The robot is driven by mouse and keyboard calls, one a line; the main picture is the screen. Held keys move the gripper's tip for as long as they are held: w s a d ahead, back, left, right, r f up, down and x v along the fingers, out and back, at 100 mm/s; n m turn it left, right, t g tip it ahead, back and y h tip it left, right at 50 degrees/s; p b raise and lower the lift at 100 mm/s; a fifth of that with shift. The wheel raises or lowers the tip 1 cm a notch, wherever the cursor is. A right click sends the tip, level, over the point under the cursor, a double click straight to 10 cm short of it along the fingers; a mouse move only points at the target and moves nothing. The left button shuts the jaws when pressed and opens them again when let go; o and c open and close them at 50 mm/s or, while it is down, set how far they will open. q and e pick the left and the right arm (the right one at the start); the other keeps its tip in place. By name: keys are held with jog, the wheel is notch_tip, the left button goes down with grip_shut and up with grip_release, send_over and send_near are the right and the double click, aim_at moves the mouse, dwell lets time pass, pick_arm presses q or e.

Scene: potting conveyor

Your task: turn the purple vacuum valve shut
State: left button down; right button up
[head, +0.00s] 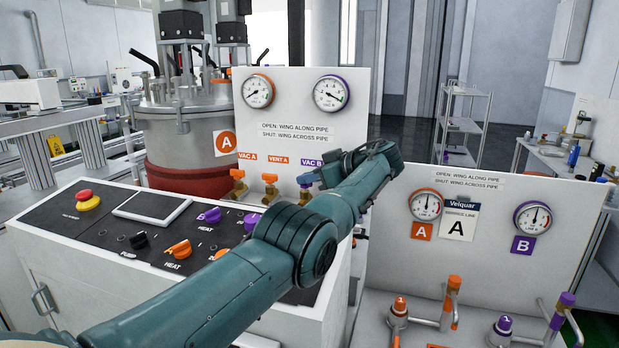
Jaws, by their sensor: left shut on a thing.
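The purple vacuum valve (307,180) sits under the "VAC B" label at the lower right of the white gauge panel. Only part of its purple wing shows, so I cannot tell whether the wing lies along or across the pipe. My left arm reaches from the bottom left and folds back toward the panel. My left gripper (329,174) is at the right side of this valve, shut on it; the fingertips are largely hidden by the wrist and forearm. My right gripper is not in view.
The orange "VAC A" (238,182) and "VENT A" (269,185) valves stand close to the left. Gauges (331,93) sit above. A console (155,225) with knobs and a red button lies in front. A second panel (470,205) with orange and purple valves is at right.

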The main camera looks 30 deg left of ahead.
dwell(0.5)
pick_arm(q)
jog(key=c, duration=1.5)
grip_release()
